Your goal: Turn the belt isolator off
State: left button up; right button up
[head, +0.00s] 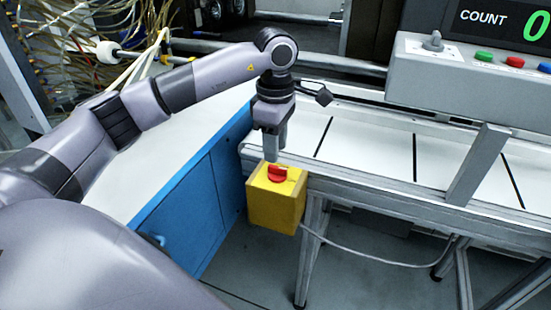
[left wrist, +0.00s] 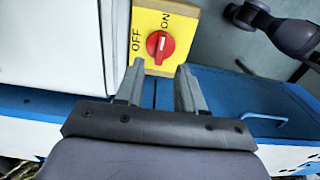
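The belt isolator is a yellow box (head: 275,207) at the near left end of the conveyor, with a red rotary knob (head: 278,174) on top. In the left wrist view the knob (left wrist: 160,46) sits on the yellow plate (left wrist: 178,18), with OFF printed to its left and ON above it. The knob's ridge leans upward, roughly towards ON. My left gripper (head: 272,158) points down just above the knob. In the left wrist view its fingers (left wrist: 160,72) are apart and empty, with the knob a little beyond the gap between the tips. My right gripper does not show.
The white conveyor (head: 380,160) with metal rails runs to the right. A grey control box (head: 460,90) with buttons and a COUNT display stands behind it. A blue cabinet (head: 195,205) with a white top is on the left. A grey cable (head: 385,258) leaves the isolator.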

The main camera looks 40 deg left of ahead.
aim_at(277, 168)
pick_arm(q)
jog(key=shift+f, duration=2.4)
grip_shut()
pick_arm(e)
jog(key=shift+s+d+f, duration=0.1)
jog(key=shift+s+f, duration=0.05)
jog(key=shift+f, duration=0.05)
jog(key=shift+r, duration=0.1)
pick_arm(q)
jog(key=n, duration=0.2)
jog(key=shift+n+p, duration=0.3)
jog(key=shift+n, duration=0.1)
jog(key=n+p, duration=0.1)
jog(key=n, duration=0.5)
jog(key=shift+s+d+r, duration=0.1)
jog(key=shift+s, duration=0.05)
jog(key=n+p, duration=0.1)
jog(key=n, duration=0.4)
jog(key=shift+d+n, duration=0.1)
jog(key=shift+n, duration=0.2)
jog(key=shift+n+p, duration=0.65)
jog(key=shift+n, duration=1.05)
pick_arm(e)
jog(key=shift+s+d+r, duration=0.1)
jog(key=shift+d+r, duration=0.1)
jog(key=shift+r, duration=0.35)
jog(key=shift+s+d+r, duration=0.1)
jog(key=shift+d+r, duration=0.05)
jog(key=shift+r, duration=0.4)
